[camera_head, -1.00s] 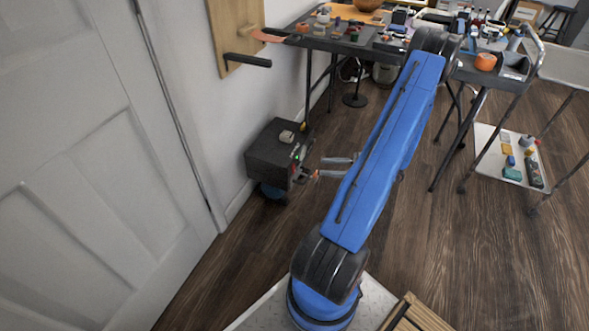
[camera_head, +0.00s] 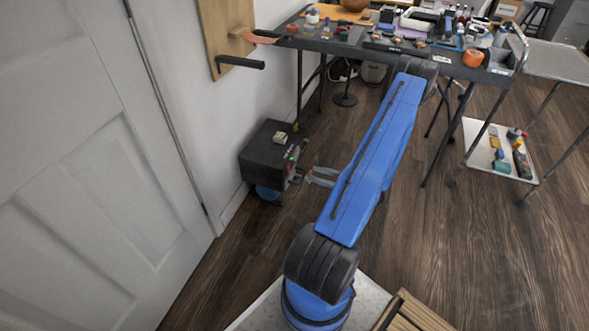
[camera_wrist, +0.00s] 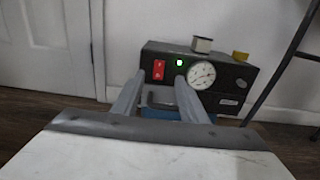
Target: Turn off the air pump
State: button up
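The air pump (camera_head: 267,155) is a dark box on the floor against the wall, with a blue part under it. In the wrist view its front (camera_wrist: 225,80) faces me, with a red switch (camera_wrist: 158,69), a lit green lamp (camera_wrist: 179,62) and a round white gauge (camera_wrist: 201,75). My gripper (camera_head: 313,175) is just right of the pump's front in the head view, apart from it. In the wrist view my gripper (camera_wrist: 159,82) is open and empty, its fingers pointing at the panel. The switch lies between the fingertips in the picture, nearer the left one.
A small light block (camera_wrist: 202,44) and a yellow piece (camera_wrist: 240,56) sit on the pump. A cluttered dark table (camera_head: 340,42) stands behind, its legs near the pump. A white door (camera_head: 90,180) is at left.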

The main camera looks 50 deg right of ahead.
aim_at(288, 170)
jog(key=x, duration=1)
jog(key=shift+w+a, duration=0.2)
jog(key=shift+w, duration=0.15)
jog(key=shift+c, duration=0.3)
